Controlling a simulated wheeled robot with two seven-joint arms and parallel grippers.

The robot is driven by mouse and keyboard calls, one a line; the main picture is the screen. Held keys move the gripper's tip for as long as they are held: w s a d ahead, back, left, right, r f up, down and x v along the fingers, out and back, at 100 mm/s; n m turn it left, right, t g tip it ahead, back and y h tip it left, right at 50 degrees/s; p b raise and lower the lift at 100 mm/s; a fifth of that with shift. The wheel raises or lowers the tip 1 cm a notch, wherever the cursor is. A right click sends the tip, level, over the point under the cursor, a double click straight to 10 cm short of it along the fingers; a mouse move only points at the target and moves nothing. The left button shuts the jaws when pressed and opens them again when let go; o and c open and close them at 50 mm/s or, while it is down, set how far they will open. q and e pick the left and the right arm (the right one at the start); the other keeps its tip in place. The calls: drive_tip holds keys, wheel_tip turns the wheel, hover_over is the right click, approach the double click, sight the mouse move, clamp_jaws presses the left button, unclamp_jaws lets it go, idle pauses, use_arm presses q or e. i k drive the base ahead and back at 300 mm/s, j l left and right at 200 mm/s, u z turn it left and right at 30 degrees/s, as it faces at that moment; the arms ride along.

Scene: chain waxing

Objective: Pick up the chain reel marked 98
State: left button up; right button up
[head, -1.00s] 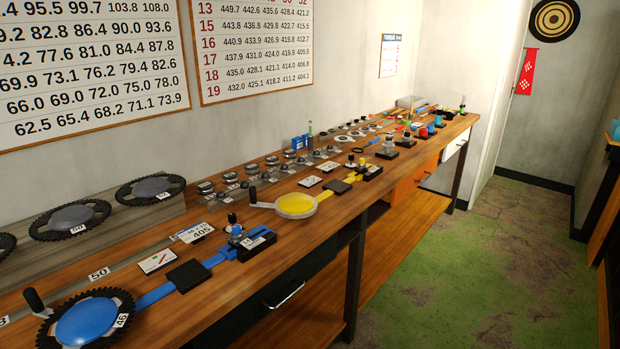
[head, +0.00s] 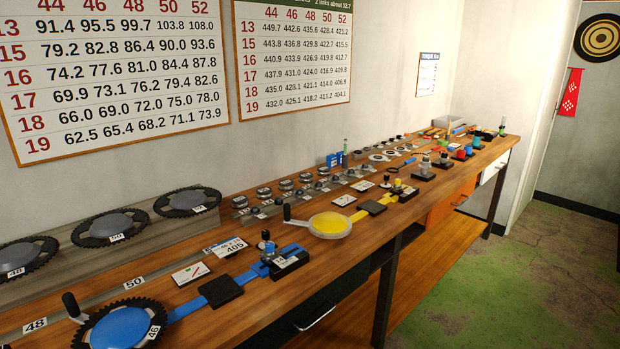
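Several small dark chain reels (head: 285,187) stand in rows on a stepped rack at the back of the wooden workbench, right of the big chainrings. Their markings are too small to read, so I cannot tell which one is marked 98. Neither of my grippers shows in the head view.
The workbench (head: 250,250) runs from near left to far right. On it are a blue jig with a chainring (head: 121,327), a yellow disc jig (head: 330,225), a 405 card (head: 229,247) and large chainrings (head: 187,201). Green floor (head: 480,285) lies open at right.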

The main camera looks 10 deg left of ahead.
sight(304, 177)
drive_tip(key=i+l, duration=0.55)
drive_tip(key=i, duration=0.2)
drive_tip(key=i+l, duration=0.6)
drive_tip(key=i, duration=0.2)
drive_tip(key=j+u, duration=0.05)
